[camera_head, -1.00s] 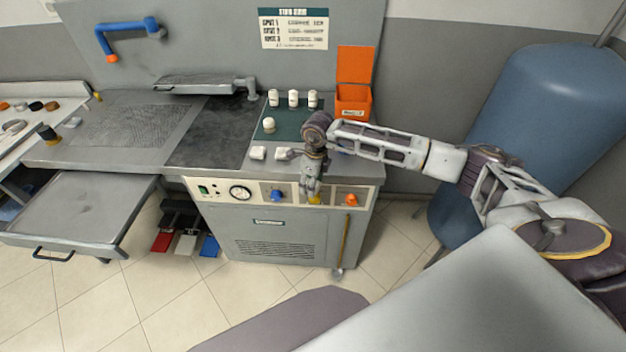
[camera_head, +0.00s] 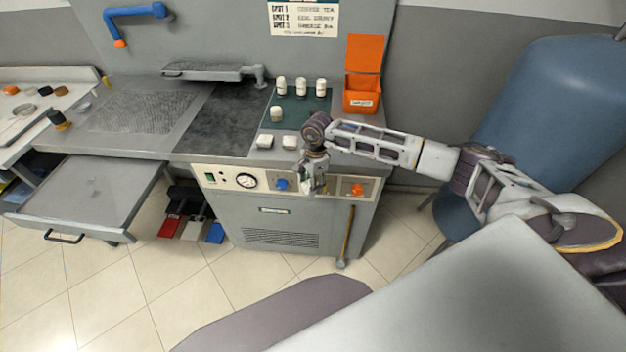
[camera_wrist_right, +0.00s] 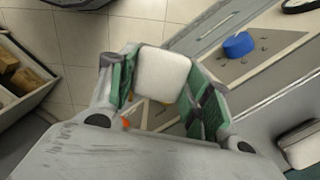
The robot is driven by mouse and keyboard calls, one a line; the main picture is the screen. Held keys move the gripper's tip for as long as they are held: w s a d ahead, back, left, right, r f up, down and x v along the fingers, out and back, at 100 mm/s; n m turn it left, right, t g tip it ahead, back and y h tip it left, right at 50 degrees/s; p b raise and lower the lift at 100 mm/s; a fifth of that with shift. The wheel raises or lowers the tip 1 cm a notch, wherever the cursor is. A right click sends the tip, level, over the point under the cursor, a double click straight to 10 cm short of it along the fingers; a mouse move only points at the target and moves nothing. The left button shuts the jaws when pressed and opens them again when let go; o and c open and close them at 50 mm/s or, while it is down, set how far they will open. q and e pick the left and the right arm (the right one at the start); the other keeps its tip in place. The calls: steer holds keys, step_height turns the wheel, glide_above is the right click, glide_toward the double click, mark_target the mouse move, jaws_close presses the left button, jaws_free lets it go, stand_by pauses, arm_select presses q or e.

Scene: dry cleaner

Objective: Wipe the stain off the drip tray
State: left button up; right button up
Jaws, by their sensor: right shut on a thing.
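My right gripper (camera_head: 312,186) hangs in front of the control panel. In the right wrist view its green-lined fingers (camera_wrist_right: 165,88) are shut on a white block-like pad (camera_wrist_right: 163,73). The pad is held clear of any surface. The drip tray appears to be the pulled-out grey tray (camera_head: 60,200) with a dark handle at the left, well away from my right gripper. Its flat inside shows faint marks, but I cannot make out a clear stain. My left gripper is not in view.
Two white pads (camera_head: 264,141) lie on the counter's front edge. White bottles (camera_head: 300,88) stand on a green mat near an orange bin (camera_head: 361,95). The panel has a blue knob (camera_head: 282,184) and a gauge (camera_head: 246,181). Coloured pedals (camera_head: 192,229) sit below. A blue tank (camera_head: 550,110) stands right.

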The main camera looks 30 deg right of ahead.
mark_target(306, 187)
steer(key=n, duration=0.1)
steer(key=f+n, duration=0.1)
steer(key=n, duration=0.1)
steer(key=a+n, duration=0.1)
steer(key=shift+f+n, duration=0.4)
steer(key=n, duration=0.1)
steer(key=f+n, duration=0.1)
steer(key=a+n, duration=0.1)
steer(key=shift+s+f+n+g, duration=0.2)
steer(key=shift+f+n+g, duration=0.1)
steer(key=shift+n, duration=0.1)
steer(key=shift+s+a+f+n+g+h, duration=0.1)
steer(key=shift+a+f+n+h, duration=0.3)
steer(key=shift+n, duration=1.05)
steer(key=shift+s+a+f+n+g, duration=0.1)
steer(key=shift+a+f+n, duration=0.3)
steer(key=shift+n, duration=1)
steer(key=shift+s+a+f+n+g+h, duration=0.15)
steer(key=shift+f+n, duration=0.5)
steer(key=shift+n, duration=0.8)
steer(key=shift+w, duration=0.1)
